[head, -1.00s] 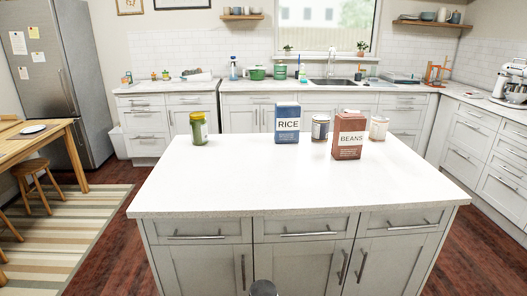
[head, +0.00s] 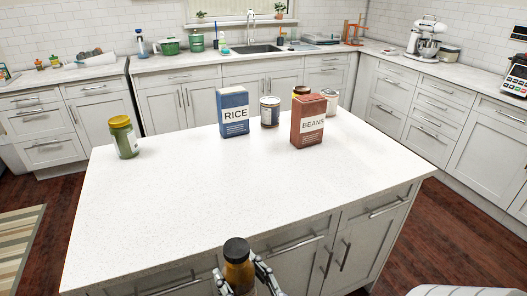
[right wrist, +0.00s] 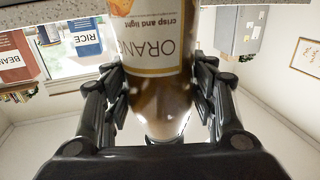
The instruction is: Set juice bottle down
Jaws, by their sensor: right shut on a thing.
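The juice bottle (head: 237,272), with a dark cap and an orange-brown body, is at the bottom of the head view, in front of the island's near edge. My right gripper (head: 246,282) is shut on it, with a finger on each side. In the right wrist view the bottle (right wrist: 155,55) shows an upside-down "ORAN..." label between the fingers. The white island countertop (head: 200,195) lies beyond the bottle. My left gripper is not in view.
The near half of the top is clear.

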